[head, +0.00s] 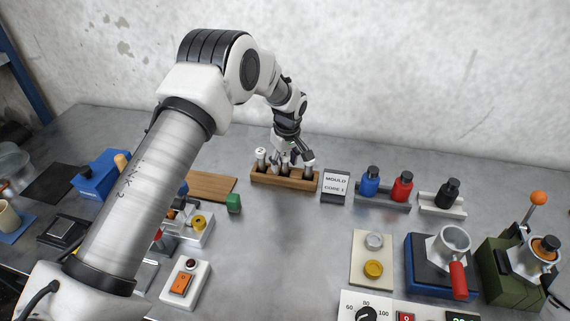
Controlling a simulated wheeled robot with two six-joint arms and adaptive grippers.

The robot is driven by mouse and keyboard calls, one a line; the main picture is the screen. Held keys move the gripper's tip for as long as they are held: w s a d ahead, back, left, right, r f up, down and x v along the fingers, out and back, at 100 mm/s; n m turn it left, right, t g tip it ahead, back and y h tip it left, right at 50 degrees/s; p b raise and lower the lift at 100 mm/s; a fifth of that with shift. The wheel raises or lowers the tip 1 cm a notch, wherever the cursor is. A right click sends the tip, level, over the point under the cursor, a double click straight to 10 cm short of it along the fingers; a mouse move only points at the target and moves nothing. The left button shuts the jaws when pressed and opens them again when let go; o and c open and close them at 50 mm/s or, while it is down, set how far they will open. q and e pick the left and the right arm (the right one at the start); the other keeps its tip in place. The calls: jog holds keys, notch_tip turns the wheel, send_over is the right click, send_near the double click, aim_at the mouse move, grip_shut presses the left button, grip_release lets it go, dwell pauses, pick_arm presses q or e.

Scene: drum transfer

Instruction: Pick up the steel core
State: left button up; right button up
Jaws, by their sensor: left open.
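Several steel cores stand upright in a wooden rack (285,181) at the back middle of the table. The leftmost steel core (261,155) shows clearly, with its marked top. My left gripper (292,162) is open and points down over the middle and right part of the rack, its fingers close around the tops there. The fingers partly hide the cores under them, and I cannot tell whether they touch. My right gripper is not in view.
Blue (371,183), red (402,187) and black (447,193) bottles stand in holders to the right. The table's middle is clear. Devices with cups stand at front right.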

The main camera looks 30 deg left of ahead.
pick_arm(q)
jog(key=shift+s+r, duration=0.15)
jog(key=shift+c, duration=1.4)
grip_shut()
